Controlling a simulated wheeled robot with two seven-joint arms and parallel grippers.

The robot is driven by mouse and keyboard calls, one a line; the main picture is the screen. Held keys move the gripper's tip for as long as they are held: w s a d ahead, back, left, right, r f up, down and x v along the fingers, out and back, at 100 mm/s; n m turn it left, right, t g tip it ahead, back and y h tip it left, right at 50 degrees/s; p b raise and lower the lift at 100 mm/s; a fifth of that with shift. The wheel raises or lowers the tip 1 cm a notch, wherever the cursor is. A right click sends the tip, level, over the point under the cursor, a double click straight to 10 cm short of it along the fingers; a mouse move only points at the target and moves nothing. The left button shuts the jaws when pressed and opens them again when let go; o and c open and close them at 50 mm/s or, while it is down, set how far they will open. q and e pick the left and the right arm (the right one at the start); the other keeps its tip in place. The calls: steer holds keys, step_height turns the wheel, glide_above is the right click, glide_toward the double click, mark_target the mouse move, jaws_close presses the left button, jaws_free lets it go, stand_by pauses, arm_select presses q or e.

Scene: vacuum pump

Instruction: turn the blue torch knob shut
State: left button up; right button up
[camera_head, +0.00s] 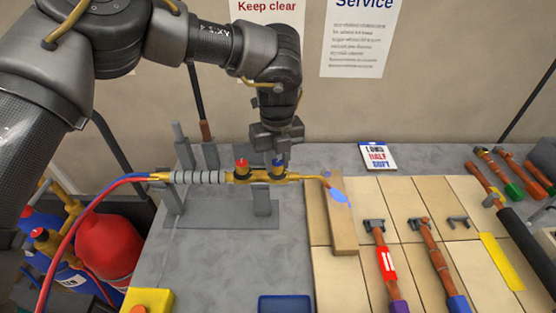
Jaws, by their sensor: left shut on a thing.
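The brass torch (243,177) lies level on a grey stand (262,203), with a blue flame (338,195) at its bent tip. The blue knob (277,162) sits on top of the torch body, to the right of the red knob (241,164). My left gripper (277,153) comes down from above and is shut on the blue knob, hiding most of it. My right gripper is not in view.
A wooden block (342,236) stands by the flame on pale tiles, with copper pipes (385,262) to the right. Hoses (83,213) run left to a red cylinder (108,246). A blue tray (285,305) is at the front.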

arm_select(q)
steer(key=m, duration=0.6)
steer(key=m+p, duration=0.1)
steer(key=m, duration=0.5)
steer(key=shift+m, duration=0.3)
stand_by(0.4)
steer(key=o, duration=1)
